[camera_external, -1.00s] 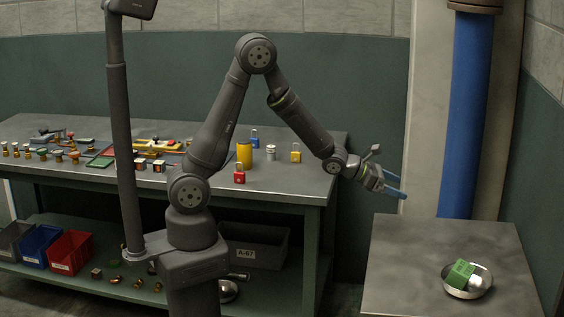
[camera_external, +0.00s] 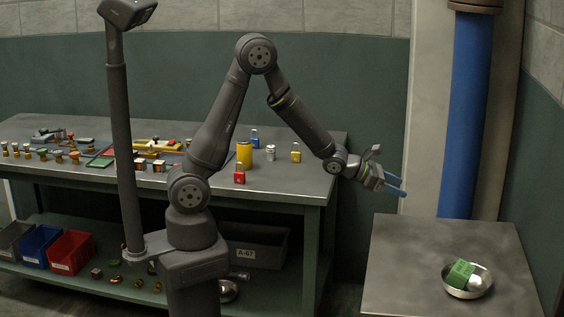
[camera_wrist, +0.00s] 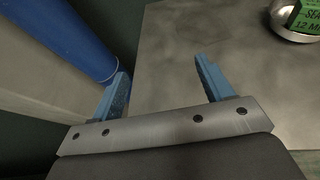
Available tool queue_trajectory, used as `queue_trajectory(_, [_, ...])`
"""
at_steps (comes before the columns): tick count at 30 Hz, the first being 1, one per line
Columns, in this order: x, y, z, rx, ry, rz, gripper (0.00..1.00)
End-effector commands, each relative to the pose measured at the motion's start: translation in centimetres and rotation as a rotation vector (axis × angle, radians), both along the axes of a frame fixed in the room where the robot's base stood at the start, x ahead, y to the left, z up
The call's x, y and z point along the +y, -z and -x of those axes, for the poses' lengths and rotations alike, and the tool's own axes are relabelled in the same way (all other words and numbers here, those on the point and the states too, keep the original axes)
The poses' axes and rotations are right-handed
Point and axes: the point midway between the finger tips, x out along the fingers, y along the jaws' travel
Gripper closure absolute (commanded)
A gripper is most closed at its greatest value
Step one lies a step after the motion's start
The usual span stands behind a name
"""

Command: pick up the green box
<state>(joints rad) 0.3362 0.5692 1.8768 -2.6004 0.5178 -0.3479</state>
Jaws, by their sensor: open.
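The green box (camera_external: 460,273) sits tilted in a shiny metal bowl (camera_external: 481,284) on the small metal table at the right. In the wrist view the green box (camera_wrist: 307,17) shows in the top right corner, cut off by the frame, in the bowl (camera_wrist: 285,33). My gripper (camera_external: 404,187) has blue fingers and hangs in the air, above and to the left of the bowl, well apart from it. In the wrist view my gripper (camera_wrist: 160,75) is open, with nothing between its fingers.
A small metal table (camera_external: 400,262) is bare apart from the bowl. A blue vertical pipe (camera_external: 470,120) stands behind it. A long workbench (camera_external: 290,186) at the left holds padlocks, a yellow cylinder (camera_external: 244,155) and several small parts.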

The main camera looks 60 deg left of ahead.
Motion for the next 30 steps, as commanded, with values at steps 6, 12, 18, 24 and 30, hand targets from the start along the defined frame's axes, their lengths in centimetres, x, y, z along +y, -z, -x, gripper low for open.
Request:
queue_trajectory(6, [-5.8,-2.0,0.2,-0.186,0.269,-0.148,0.27])
queue_trajectory(12, [-13.6,-4.2,2.1,-0.492,0.669,-0.370,0.27])
queue_trajectory(18, [-19.7,-5.0,5.2,-0.815,1.053,-0.588,0.27])
queue_trajectory(24, [-24.0,-4.8,8.2,-1.144,1.420,-0.805,0.27])
queue_trajectory(30, [-26.5,-4.2,10.2,-1.466,1.773,-1.029,0.27])
